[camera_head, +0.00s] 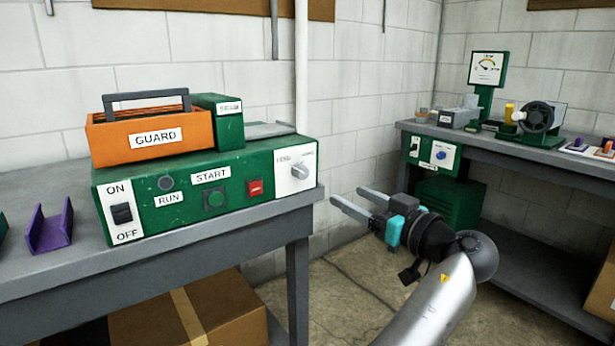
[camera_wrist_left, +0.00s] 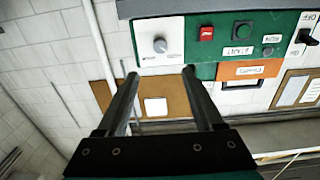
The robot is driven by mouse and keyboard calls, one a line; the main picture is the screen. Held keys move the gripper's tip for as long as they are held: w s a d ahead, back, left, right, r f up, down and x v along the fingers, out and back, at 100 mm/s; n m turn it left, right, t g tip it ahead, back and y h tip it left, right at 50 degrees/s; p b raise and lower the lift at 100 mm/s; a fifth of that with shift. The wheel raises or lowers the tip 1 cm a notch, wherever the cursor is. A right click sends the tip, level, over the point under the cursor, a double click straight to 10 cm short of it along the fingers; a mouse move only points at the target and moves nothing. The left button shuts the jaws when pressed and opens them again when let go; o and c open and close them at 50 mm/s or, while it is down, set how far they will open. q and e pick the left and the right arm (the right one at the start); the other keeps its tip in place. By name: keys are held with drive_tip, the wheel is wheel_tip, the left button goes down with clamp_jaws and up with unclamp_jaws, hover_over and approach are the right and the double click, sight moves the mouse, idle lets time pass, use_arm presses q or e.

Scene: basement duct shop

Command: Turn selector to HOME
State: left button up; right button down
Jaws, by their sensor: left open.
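The selector (camera_head: 300,171) is a light grey knob on a white plate at the right end of the green control box (camera_head: 150,208). Two small labels stand above it; the right one seems to read HOME, the left one is unclear. I cannot tell which label the knob points at. My left gripper (camera_head: 349,197) is open and empty, to the right of the box and apart from it. In the left wrist view the knob (camera_wrist_left: 160,45) shows beyond the two spread fingers (camera_wrist_left: 160,74), roughly between them in the picture. My right gripper is not in view.
The box carries an ON/OFF switch (camera_head: 121,213), a green START button (camera_head: 214,199) and a red button (camera_head: 255,187). An orange GUARD piece (camera_head: 135,139) with a handle sits on top. A purple bracket (camera_head: 50,228) lies left. A second bench (camera_head: 575,158) stands at right.

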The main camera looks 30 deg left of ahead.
sight(304, 174)
use_arm(q)
drive_tip(key=b+x, duration=0.3)
drive_tip(key=x, duration=1.1)
drive_tip(key=shift+w+a, duration=0.1)
drive_tip(key=shift+a, duration=0.3)
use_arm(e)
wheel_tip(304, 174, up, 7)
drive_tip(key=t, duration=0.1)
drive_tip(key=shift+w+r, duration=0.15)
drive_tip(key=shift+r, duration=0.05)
use_arm(q)
clamp_jaws()
